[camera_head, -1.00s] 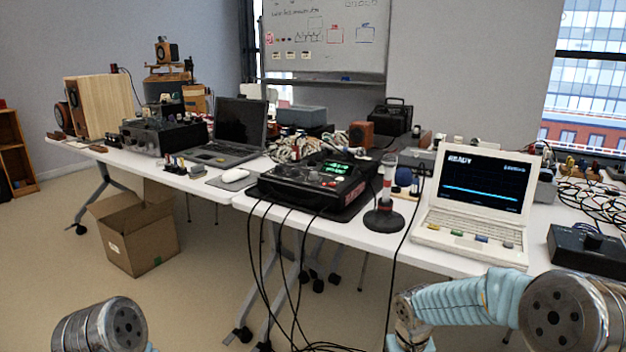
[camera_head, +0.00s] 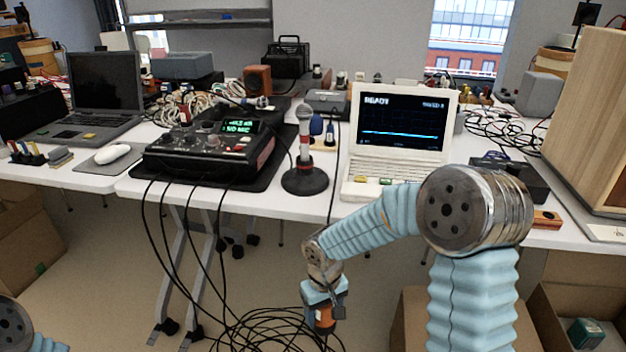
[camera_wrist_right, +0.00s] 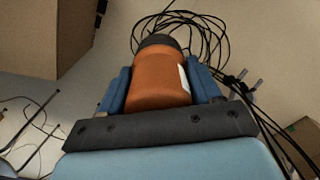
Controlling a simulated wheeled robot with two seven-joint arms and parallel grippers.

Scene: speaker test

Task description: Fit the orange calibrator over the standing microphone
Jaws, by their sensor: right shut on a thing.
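The microphone (camera_head: 304,127) stands upright on a round black base (camera_head: 305,180) near the table's front edge, in the head view. It has a silver head and a red and white banded body. My right gripper (camera_head: 320,314) is shut on the orange calibrator (camera_head: 324,318), low in front of the table and below its top. In the right wrist view the orange calibrator (camera_wrist_right: 158,82) with a dark end sits between the two blue fingers of my right gripper (camera_wrist_right: 159,92). Of my left arm only a piece shows at the lower left; its gripper is out of view.
A black device with a green display (camera_head: 215,142) stands left of the microphone, a white laptop reading READY (camera_head: 401,135) right of it. Black cables (camera_head: 270,330) hang to the floor. Cardboard boxes stand below.

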